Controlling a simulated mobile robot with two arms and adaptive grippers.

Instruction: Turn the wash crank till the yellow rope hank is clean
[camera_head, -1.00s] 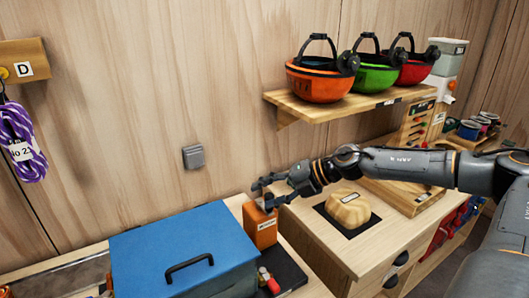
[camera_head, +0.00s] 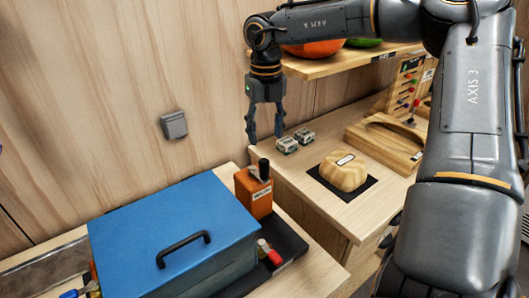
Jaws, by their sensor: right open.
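My right gripper (camera_head: 265,138) hangs pointing down in front of the wooden wall, with its two fingers apart and nothing between them. It appears above and beyond an orange box (camera_head: 254,197) with a black piece (camera_head: 263,169) sticking up from its top. The gripper looks clear of that box. I cannot tell whether the black piece is a crank. I see no yellow rope hank and no clear wash crank. My left gripper is not in view.
A blue lidded box (camera_head: 170,225) with a black handle fills the lower left. Two small grey blocks (camera_head: 288,145), a carved wooden piece (camera_head: 344,172) on a black mat and a wooden tray (camera_head: 385,142) lie on the right counter. A shelf (camera_head: 340,64) holds helmets above.

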